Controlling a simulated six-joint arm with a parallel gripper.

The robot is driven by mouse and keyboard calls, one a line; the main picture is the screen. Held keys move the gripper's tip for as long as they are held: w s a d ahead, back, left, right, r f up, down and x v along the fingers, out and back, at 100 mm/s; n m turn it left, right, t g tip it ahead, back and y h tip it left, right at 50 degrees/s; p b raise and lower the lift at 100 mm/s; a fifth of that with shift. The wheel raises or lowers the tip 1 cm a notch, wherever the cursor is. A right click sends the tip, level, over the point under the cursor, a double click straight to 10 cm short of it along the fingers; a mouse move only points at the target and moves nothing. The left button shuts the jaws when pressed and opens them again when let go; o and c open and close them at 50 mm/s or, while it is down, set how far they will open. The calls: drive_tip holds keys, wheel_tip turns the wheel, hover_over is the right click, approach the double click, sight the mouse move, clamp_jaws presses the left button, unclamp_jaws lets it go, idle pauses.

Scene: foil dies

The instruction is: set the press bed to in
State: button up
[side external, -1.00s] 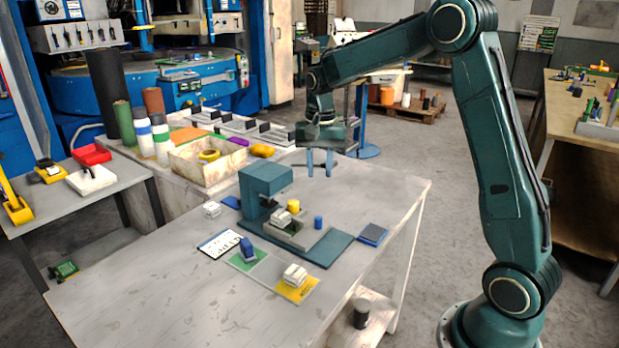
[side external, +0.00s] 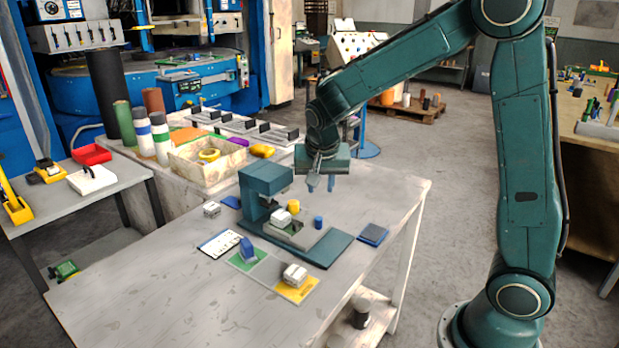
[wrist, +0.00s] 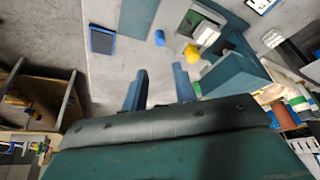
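The teal press (side external: 262,181) stands on a flat teal base (side external: 322,247) on the grey table. Its grey press bed (side external: 284,231), with a green patch on top, sits partly in front of the press head. A yellow knob (side external: 293,206) stands at the bed's far side and a blue peg (side external: 318,222) stands close by. The wrist view also shows the bed (wrist: 207,36), yellow knob (wrist: 192,52) and blue peg (wrist: 159,38). My gripper (side external: 321,184) is above the table behind the press, apart from it. In the wrist view its fingers (wrist: 160,72) are spread and empty.
A green pad with a blue block (side external: 248,248) and a yellow pad with a white block (side external: 295,275) lie in front. A white card (side external: 219,243), a white block (side external: 211,208) and a dark blue pad (side external: 373,234) lie around the press. The table's front left is clear.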

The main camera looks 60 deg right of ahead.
sight(319, 218)
drive_tip(key=shift+f, duration=0.1)
drive_tip(key=shift+x, duration=6.8)
clamp_jaws()
